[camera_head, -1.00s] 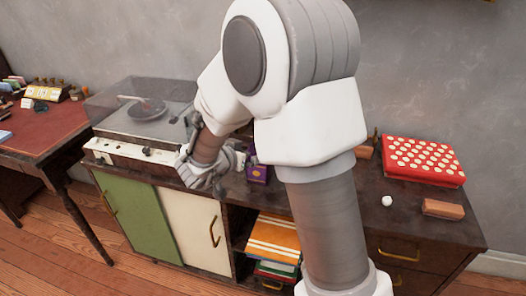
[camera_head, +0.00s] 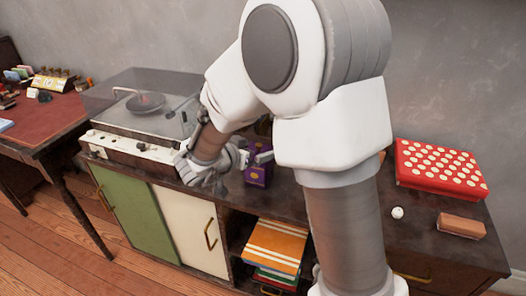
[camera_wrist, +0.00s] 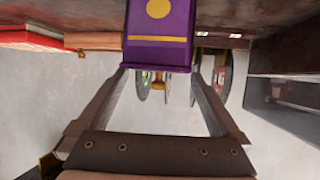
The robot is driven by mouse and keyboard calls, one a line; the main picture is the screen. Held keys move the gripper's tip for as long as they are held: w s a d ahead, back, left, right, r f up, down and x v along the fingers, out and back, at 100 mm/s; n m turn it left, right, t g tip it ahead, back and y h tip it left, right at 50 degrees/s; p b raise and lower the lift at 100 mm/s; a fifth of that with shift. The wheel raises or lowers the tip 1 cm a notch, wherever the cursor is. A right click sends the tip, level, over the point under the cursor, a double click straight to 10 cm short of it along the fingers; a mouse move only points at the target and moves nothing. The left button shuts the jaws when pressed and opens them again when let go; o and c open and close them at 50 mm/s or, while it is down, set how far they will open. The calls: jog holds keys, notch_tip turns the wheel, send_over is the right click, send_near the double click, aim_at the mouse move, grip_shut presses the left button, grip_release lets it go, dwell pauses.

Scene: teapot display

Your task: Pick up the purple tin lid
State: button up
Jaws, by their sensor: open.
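The purple tin (camera_head: 255,175) with gold marks stands upright on the dark sideboard, just right of my gripper (camera_head: 262,154). In the wrist view, which is upside down, the tin (camera_wrist: 160,22) hangs from the top edge, with a gold disc and a gold band on its side. Its purple lid (camera_wrist: 157,60) is the lower end there, close in front of my gripper (camera_wrist: 158,76). The two fingers are wide apart with nothing held between them. In the head view my arm hides part of the lid's surroundings.
A record player (camera_head: 140,115) stands left of my gripper. A red box with white dots (camera_head: 440,168), a small white ball (camera_head: 397,212) and a brown block (camera_head: 462,226) lie to the right. Round objects (camera_wrist: 222,80) show behind the tin in the wrist view. Books (camera_head: 275,245) fill the shelf below.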

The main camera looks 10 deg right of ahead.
dwell(0.3)
jog(key=c, duration=1)
